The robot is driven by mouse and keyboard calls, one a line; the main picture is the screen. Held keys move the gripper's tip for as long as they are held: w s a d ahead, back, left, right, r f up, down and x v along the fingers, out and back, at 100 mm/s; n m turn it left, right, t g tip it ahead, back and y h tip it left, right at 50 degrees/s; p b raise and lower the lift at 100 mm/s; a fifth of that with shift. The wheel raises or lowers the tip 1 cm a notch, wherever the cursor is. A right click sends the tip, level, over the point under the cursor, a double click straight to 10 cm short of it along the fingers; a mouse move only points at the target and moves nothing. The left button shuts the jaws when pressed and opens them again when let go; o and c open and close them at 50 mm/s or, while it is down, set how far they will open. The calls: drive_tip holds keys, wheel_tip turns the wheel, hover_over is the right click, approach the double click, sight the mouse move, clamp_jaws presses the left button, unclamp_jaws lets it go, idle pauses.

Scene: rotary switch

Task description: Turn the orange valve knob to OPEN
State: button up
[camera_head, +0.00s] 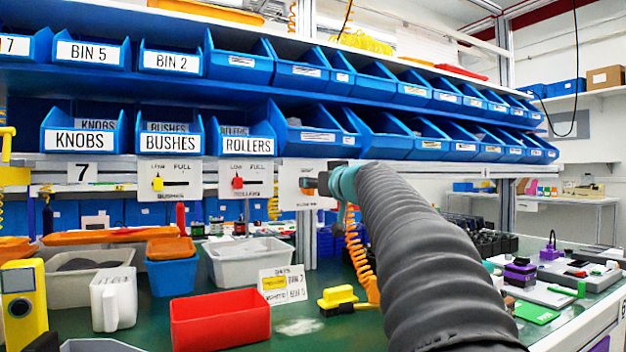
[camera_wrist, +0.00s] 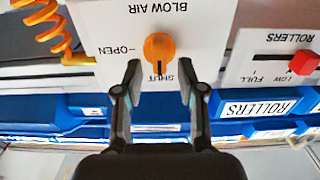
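The orange valve knob (camera_wrist: 159,46) sits on a white panel (camera_wrist: 210,22) marked BLOW AIR, OPEN and SHUT, which appears upside down in the wrist view. The knob's dark pointer line is toward the SHUT label. My gripper (camera_wrist: 160,68) is open, its two fingertips on either side of the knob's SHUT-label end, with nothing held. Whether the fingertips touch the panel cannot be told.
The ROLLERS slider panel (camera_head: 245,180) is just left of the valve panel. Blue bins (camera_head: 247,137) line the shelves above. Below, the green bench holds a red bin (camera_head: 220,318), a grey bin (camera_head: 240,270) and a coiled orange hose (camera_head: 358,255).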

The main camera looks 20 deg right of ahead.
drive_tip(key=shift+w, duration=0.2)
clamp_jaws()
